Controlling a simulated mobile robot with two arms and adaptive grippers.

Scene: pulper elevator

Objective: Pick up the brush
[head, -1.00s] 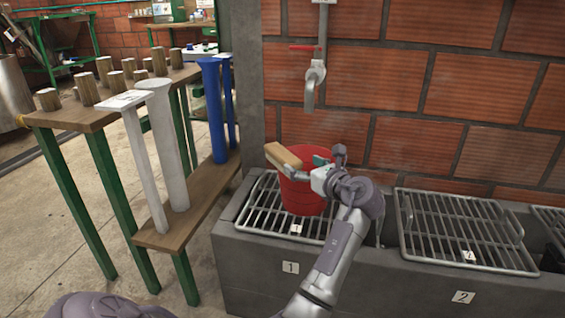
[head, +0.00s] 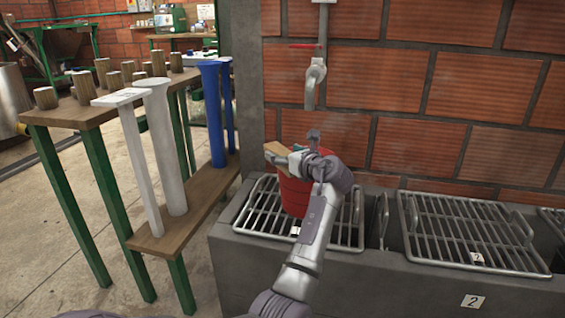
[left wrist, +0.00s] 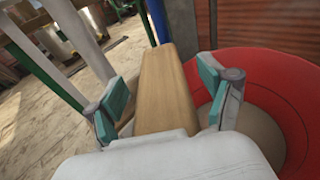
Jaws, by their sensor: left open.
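The brush, a light wooden block (head: 277,149), lies at the left rim of a red bucket (head: 293,195) on the first metal grate. Its underside is hidden. My left gripper (head: 298,153) is at the brush, over the bucket's rim, and covers part of it in the head view. In the left wrist view the brush (left wrist: 163,85) runs lengthwise between the two teal-padded fingers, which are open with a gap on each side. The red bucket (left wrist: 275,75) is to the right there, its inside partly visible. My right gripper is not in view.
A tap (head: 314,80) hangs from the brick wall above the bucket. A second grate (head: 465,228) lies to the right on the grey trough. A wooden rack (head: 205,205) with white and blue tubes stands to the left.

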